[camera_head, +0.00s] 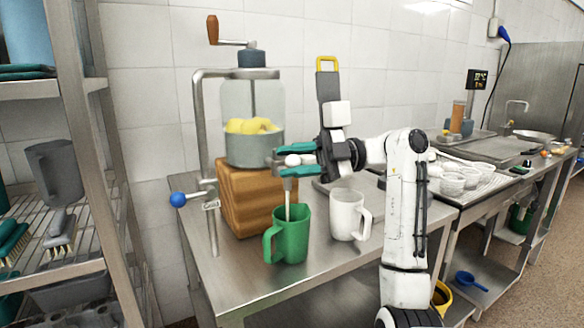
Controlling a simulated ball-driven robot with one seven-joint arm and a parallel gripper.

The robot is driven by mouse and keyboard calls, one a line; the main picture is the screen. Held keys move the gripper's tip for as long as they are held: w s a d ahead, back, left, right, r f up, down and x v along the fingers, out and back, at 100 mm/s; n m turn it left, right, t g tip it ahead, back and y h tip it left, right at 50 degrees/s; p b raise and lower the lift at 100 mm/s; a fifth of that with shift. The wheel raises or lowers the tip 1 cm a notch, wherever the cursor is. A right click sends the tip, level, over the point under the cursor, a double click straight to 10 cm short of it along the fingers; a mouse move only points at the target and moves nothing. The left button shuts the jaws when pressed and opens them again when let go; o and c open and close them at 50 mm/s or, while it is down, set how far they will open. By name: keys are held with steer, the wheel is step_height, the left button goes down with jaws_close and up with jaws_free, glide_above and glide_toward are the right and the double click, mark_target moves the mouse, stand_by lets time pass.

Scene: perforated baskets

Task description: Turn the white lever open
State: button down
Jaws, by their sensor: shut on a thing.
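The white lever (292,160) shows as a small rounded knob at the lower right of a clear dispenser (252,104) with yellow contents. My gripper (283,162) has teal fingers, one above and one below this white knob, and is shut on it. The gripper partly hides the lever, so its angle cannot be told. A thin pale vertical strip (287,203) runs from below the fingers to the green mug (293,238); I cannot tell if it is a stream or a rod. The mug stands upright in front of the wooden block (245,196).
A white mug (347,217) stands right of the green mug. A metal stand with a blue ball handle (178,199) is at the left of the dispenser. A shelf rack (90,150) stands far left. The metal table (250,280) is clear at its front left.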

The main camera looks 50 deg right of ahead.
steer(key=shift+w+d+f+g, duration=0.1)
steer(key=shift+g, duration=0.2)
steer(key=c, duration=0.8)
jaws_free()
steer(key=shift+d, duration=0.1)
steer(key=v, duration=1)
steer(key=shift+s+d, duration=0.25)
steer(key=shift+d, duration=0.05)
steer(key=shift+f, duration=0.2)
